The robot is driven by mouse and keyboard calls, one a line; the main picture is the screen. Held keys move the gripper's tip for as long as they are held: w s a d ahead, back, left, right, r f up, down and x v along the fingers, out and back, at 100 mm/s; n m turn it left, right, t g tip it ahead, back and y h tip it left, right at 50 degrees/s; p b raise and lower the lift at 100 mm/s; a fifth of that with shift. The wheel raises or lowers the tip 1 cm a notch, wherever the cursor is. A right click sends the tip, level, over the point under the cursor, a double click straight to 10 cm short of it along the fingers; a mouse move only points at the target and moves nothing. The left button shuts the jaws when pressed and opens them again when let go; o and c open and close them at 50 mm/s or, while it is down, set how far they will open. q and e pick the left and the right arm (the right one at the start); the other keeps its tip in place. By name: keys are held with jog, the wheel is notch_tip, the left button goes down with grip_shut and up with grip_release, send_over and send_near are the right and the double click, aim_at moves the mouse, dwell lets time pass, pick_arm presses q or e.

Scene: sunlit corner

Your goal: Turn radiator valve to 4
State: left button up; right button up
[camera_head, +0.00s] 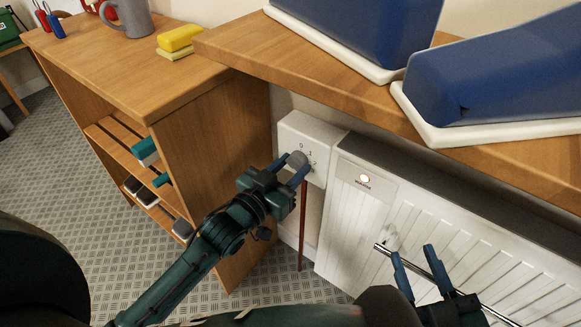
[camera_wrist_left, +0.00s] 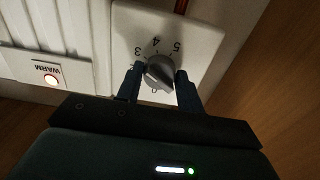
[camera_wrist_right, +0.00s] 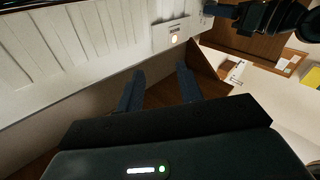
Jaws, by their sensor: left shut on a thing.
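The radiator valve is a grey round knob (camera_wrist_left: 160,72) on a white plate (camera_head: 318,132) at the radiator's left end. In the left wrist view the plate's printed 3, 4 and 5 show above the knob, and a 0 below it. I cannot clearly tell which number the knob points to. My left gripper (camera_head: 297,167) is shut on the knob, one finger on each side; it also shows in the left wrist view (camera_wrist_left: 159,84). My right gripper (camera_head: 412,252) is open and empty in front of the radiator; it also shows in the right wrist view (camera_wrist_right: 160,78).
The white radiator (camera_head: 335,230) has a lit lamp (camera_head: 365,178) marked WARM. A metal bar (camera_head: 485,312) runs in front of it, close to my right gripper. A wooden shelf (camera_head: 300,65) with blue objects on white trays overhangs it. A wooden cabinet (camera_head: 215,130) stands left.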

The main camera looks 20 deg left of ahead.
pick_arm(q)
jog(key=shift+p, duration=0.35)
jog(key=shift+c, duration=0.4)
pick_arm(e)
jog(key=shift+r, duration=0.1)
pick_arm(q)
jog(key=shift+r+m, duration=0.1)
jog(key=shift+m, duration=0.4)
jog(key=shift+m+p, duration=1)
jog(key=shift+p, duration=0.15)
jog(key=shift+m+p, duration=0.7)
jog(key=shift+m, duration=0.4)
jog(key=shift+m+p, duration=0.55)
jog(key=shift+m, duration=0.65)
pick_arm(e)
jog(key=shift+s+d+f+m+g+h, duration=0.15)
jog(key=shift+d+m+g+h, duration=0.35)
jog(key=shift+g, duration=0.4)
jog(key=shift+s+d+f+m+g+h, duration=0.15)
jog(key=shift+d+m+g+h, duration=0.15)
jog(key=shift+m+g+h, duration=0.35)
jog(key=shift+g, duration=0.35)
pick_arm(q)
jog(key=o, duration=1)
